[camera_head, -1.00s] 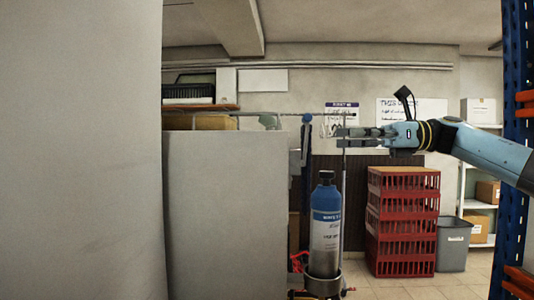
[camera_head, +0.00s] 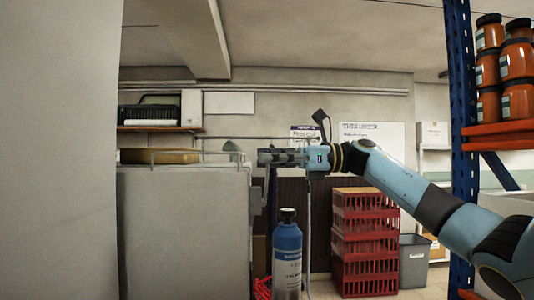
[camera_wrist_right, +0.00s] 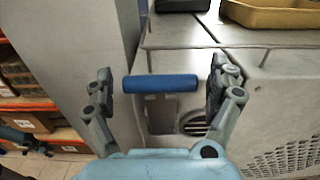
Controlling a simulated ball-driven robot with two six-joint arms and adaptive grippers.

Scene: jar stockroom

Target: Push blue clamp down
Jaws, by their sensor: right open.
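The blue clamp (camera_wrist_right: 160,83) shows in the right wrist view as a short horizontal blue bar at the corner of a grey metal machine. My right gripper (camera_wrist_right: 160,90) is open, with one finger on each side of the bar. A small gap seems to show at each end, but contact is hard to judge. In the head view my right gripper (camera_head: 262,157) is beside the upper right edge of the grey machine (camera_head: 185,235), and the clamp is hidden there. My left gripper is not in view.
A blue gas cylinder (camera_head: 287,255) stands below my right gripper. Stacked red crates (camera_head: 365,240) and a grey bin (camera_head: 412,262) stand behind. A blue rack post (camera_head: 462,120) with jars rises at the right. A yellow tray (camera_wrist_right: 275,14) lies on the machine.

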